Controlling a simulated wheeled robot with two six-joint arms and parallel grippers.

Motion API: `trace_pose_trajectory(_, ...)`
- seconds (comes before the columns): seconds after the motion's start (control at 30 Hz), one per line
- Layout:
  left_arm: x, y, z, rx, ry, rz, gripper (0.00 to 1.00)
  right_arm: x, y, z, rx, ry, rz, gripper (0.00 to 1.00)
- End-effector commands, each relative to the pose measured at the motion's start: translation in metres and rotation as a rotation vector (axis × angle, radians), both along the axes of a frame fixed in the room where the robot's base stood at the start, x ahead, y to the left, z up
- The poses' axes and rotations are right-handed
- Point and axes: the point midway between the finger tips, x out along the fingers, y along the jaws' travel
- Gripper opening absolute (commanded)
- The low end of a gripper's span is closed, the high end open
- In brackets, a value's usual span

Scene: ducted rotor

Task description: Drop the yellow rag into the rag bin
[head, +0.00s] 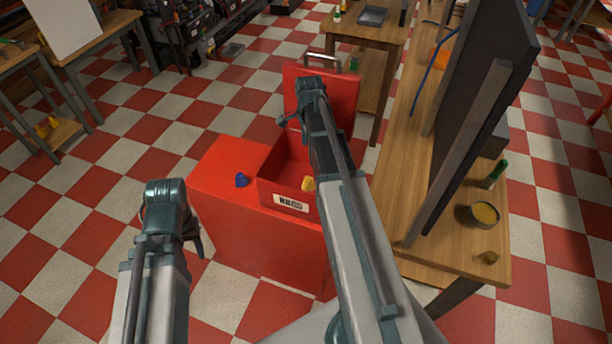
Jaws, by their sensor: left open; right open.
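The rag bin (272,197) is a red box with a label on its front. Its lid (343,99) stands raised at the back. A small yellow piece, likely the yellow rag (308,184), shows at the bin's front inner side, partly hidden by my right arm. I cannot tell whether it lies on the bottom or against the wall. My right gripper (284,121) is open above the back left part of the bin, apart from the yellow piece. My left gripper (199,244) is open and empty at the left, in front of the red cabinet.
The bin is set in a red cabinet (222,215), with a small blue object (242,180) on its top. A wooden workbench (405,150) at the right carries a dark upright panel (480,90) and a round tin (484,215). The checkered floor at the left is clear.

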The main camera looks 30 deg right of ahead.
Motion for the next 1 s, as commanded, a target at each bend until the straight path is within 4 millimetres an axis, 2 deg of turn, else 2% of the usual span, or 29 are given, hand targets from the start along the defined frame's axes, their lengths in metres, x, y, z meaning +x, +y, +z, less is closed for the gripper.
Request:
trace_pose_trajectory(0.03,0.000,0.000,0.013,0.000,0.000,0.000,0.47,0.000,0.000,0.013,0.000,0.000,0.000,1.00)
trace_pose_trajectory(0.7,0.000,0.000,0.110,0.000,0.000,-0.002,0.47,0.000,0.000,0.110,0.000,0.000,0.000,1.00)
trace_pose_trajectory(0.83,0.000,0.000,0.119,0.000,0.000,-0.002,0.47,0.000,0.000,0.119,0.000,0.000,0.000,1.00)
trace_pose_trajectory(1.0,0.000,0.000,0.119,0.000,0.000,-0.002,0.47,0.000,0.000,0.119,0.000,0.000,0.000,1.00)
